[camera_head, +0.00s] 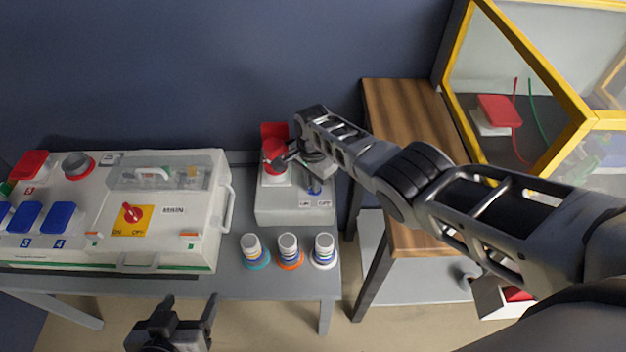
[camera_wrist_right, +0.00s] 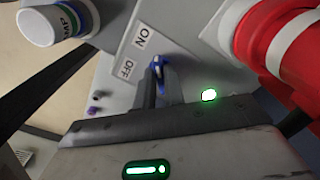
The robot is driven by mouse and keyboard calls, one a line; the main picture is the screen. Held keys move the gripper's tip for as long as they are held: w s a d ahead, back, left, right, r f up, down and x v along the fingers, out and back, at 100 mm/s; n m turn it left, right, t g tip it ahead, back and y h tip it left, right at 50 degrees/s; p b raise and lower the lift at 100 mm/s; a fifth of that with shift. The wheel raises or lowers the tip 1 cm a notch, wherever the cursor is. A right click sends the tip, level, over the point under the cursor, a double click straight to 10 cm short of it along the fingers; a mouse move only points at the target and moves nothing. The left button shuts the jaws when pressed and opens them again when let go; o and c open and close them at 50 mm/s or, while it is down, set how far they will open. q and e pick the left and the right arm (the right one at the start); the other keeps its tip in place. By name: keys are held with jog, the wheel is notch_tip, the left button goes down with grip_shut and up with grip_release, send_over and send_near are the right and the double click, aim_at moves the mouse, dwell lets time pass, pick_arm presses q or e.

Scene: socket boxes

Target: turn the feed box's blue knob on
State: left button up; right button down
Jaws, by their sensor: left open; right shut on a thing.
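The feed box (camera_head: 270,212) is a pale box on the grey table, with a red socket (camera_head: 275,135) at its back left. Its blue knob (camera_head: 314,189) is at the right, behind the ON and OFF labels. In the right wrist view the blue knob (camera_wrist_right: 157,70) sits between the fingertips of my right gripper (camera_wrist_right: 158,82), which is shut on it. The ON label (camera_wrist_right: 142,37) and OFF label (camera_wrist_right: 127,68) are beside it. The knob's exact angle is hard to tell. My left gripper (camera_head: 188,305) is open and empty, low in front of the table.
A larger panel box (camera_head: 195,240) with a red MAIN switch (camera_head: 132,212) stands at the left. Several banded white-topped plugs, including one (camera_head: 289,250), stand in front of the feed box. A wooden-topped table (camera_head: 400,110) and yellow-framed enclosure (camera_head: 520,50) are at the right.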

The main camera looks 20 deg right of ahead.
jog(key=shift+d, duration=0.1)
jog(key=c, duration=1.5)
grip_release()
jog(key=shift+r, duration=0.1)
jog(key=shift+r+p, duration=0.35)
notch_tip(320, 180, up, 5)
jog(key=p, duration=0.3)
jog(key=shift+r+p, duration=0.1)
jog(key=shift+p, duration=0.2)
pick_arm(q)
jog(key=r+p, duration=0.1)
jog(key=a+r+p, duration=0.1)
jog(key=r, duration=0.1)
jog(key=shift+s+a, duration=0.1)
jog(key=shift+s, duration=0.05)
pick_arm(e)
notch_tip(320, 180, up, 10)
jog(key=shift+f, duration=0.1)
pick_arm(q)
jog(key=shift+s+f+g+y, duration=0.1)
jog(key=shift+g+y, duration=0.2)
